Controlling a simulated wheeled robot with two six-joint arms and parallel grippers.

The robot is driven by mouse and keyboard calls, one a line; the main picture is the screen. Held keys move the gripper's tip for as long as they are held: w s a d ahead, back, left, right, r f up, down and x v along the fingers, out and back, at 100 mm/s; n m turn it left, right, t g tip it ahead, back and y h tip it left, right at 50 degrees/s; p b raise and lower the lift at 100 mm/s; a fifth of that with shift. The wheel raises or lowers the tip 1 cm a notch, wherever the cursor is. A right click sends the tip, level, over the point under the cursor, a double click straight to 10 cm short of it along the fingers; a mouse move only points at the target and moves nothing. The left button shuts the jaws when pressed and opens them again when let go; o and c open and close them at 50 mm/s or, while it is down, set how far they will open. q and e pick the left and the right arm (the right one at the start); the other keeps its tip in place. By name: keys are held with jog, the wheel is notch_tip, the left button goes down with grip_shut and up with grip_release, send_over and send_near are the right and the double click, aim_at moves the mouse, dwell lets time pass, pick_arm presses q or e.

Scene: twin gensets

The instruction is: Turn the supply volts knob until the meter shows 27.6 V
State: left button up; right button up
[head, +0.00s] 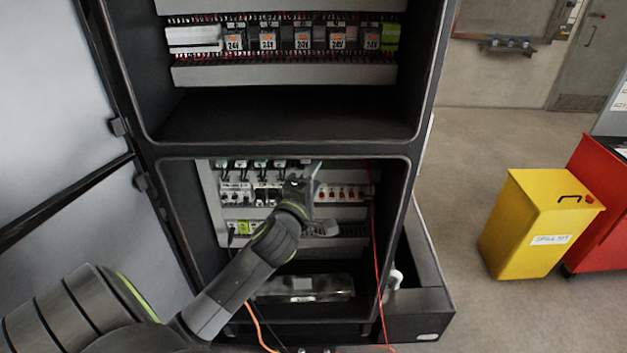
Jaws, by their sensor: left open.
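My left arm reaches from the lower left into the lower bay of the open cabinet (285,157). My left gripper (313,178) is open in front of the upper rows of breakers and terminals, and I see nothing between its fingers. The arm and gripper hide part of these rows. I cannot make out the supply volts knob or the meter, and no 27.6 V reading is legible. A grey box (303,287) with a pale label lies at the bottom of the bay, below the arm. My right gripper is not in view.
Several 24V relays (303,39) line the upper bay. A red cable (376,262) hangs at the lower bay's right side, and an orange cable (257,325) runs below the arm. The cabinet door (45,95) stands open at left.

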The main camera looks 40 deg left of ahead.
pick_arm(q)
jog(key=shift+w+f, duration=0.1)
jog(key=shift+w, duration=0.2)
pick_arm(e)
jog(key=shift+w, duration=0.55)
pick_arm(q)
jog(key=shift+s, duration=0.1)
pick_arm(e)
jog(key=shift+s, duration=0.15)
